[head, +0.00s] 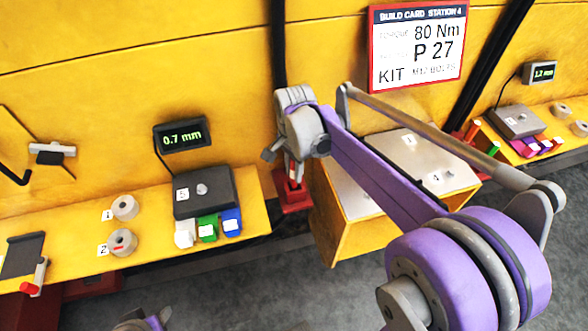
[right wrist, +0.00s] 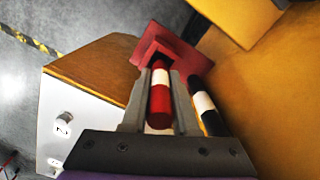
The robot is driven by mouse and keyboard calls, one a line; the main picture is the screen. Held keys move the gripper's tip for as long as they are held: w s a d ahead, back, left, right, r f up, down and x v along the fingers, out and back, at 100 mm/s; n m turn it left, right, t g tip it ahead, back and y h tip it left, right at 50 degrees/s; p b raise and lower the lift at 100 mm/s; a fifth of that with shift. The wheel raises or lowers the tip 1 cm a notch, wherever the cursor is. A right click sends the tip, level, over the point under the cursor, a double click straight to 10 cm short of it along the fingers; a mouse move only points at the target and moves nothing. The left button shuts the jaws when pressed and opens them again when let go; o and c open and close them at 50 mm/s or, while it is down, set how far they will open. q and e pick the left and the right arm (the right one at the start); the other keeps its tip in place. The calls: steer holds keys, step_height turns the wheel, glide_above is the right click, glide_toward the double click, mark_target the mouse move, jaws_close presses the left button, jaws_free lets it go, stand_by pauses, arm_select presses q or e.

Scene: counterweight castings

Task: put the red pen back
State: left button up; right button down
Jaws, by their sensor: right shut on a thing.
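The red pen (right wrist: 160,92) has a white band and lies lengthwise between the two fingers of my right gripper (right wrist: 164,85) in the right wrist view. The gripper is shut on it. The pen's far end points at the dark opening of a red holder (right wrist: 184,52); I cannot tell whether it is inside. A black pen (right wrist: 206,108) with a white band is just right of the fingers. In the head view, my right gripper (head: 291,165) points down over the red holder (head: 292,197), and the pen is mostly hidden. My left gripper's fingers do not show.
A yellow box (head: 345,240) with a grey top stands right of the holder. On its left, a yellow shelf (head: 150,225) carries a dark box (head: 203,192), coloured blocks and tape rolls (head: 122,242). A readout (head: 183,135) shows 0.7 mm. Grey floor lies in front.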

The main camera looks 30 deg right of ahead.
steer(key=shift+f+b, duration=0.8)
steer(key=shift+f, duration=0.55)
steer(key=shift+f, duration=0.4)
stand_by(0.4)
steer(key=c, duration=0.6)
jaws_free()
step_height(320, 180, up, 11)
steer(key=shift+f+p, duration=0.2)
steer(key=shift+p, duration=0.15)
steer(key=shift+r+p, duration=2.4)
steer(key=shift+r, duration=1.3)
steer(key=shift+f, duration=0.1)
